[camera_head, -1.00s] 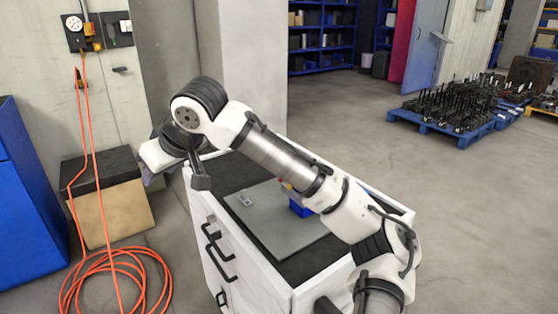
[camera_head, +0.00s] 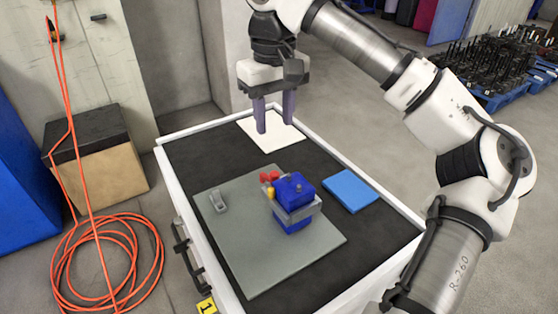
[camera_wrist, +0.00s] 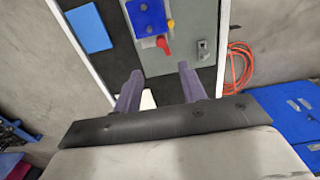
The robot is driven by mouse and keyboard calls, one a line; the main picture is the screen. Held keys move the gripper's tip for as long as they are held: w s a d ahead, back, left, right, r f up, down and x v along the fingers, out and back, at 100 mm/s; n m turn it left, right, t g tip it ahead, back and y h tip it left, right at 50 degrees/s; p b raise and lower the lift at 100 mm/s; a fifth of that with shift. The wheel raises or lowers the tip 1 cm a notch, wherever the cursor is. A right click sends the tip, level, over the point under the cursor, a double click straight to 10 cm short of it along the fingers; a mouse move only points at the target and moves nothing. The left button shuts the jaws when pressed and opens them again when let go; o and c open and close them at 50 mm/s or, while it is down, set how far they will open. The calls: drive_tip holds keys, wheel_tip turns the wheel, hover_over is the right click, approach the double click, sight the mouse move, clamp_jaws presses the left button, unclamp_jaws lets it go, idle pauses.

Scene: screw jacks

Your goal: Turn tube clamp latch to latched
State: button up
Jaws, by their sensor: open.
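A blue block-shaped device (camera_head: 294,187) with a grey band around it stands on a grey plate (camera_head: 240,250). A red part (camera_head: 269,176) and a yellow part sit on its far left side. In the wrist view the red lever (camera_wrist: 164,46) sticks out from the blue device (camera_wrist: 148,14). A small grey bracket (camera_head: 218,202) lies on the plate left of the device. I cannot tell for sure which part is the clamp latch. My gripper (camera_head: 276,126) points down, open and empty, above the cart's far end, beyond the device. It shows in the wrist view (camera_wrist: 160,72) too.
A flat blue pad (camera_head: 350,190) lies right of the device. A white sheet (camera_head: 284,140) lies under my gripper. The cart's black top (camera_head: 190,160) has a raised white rim. An orange hose (camera_head: 105,265) coils on the floor at left.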

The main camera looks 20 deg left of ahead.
sight(275, 173)
wheel_tip(275, 173, down, 13)
drive_tip(key=shift+s+f, duration=0.1)
idle(0.3)
drive_tip(key=shift+c, duration=0.4)
clamp_jaws()
drive_tip(key=shift+a+r+n+p, duration=0.1)
drive_tip(key=shift+r+n+p, duration=0.1)
drive_tip(key=shift+n+p, duration=0.65)
drive_tip(key=shift+f+n+p, duration=0.15)
drive_tip(key=shift+n+p, duration=0.25)
drive_tip(key=shift+n, duration=0.35)
drive_tip(key=shift+o, duration=0.4)
unclamp_jaws()
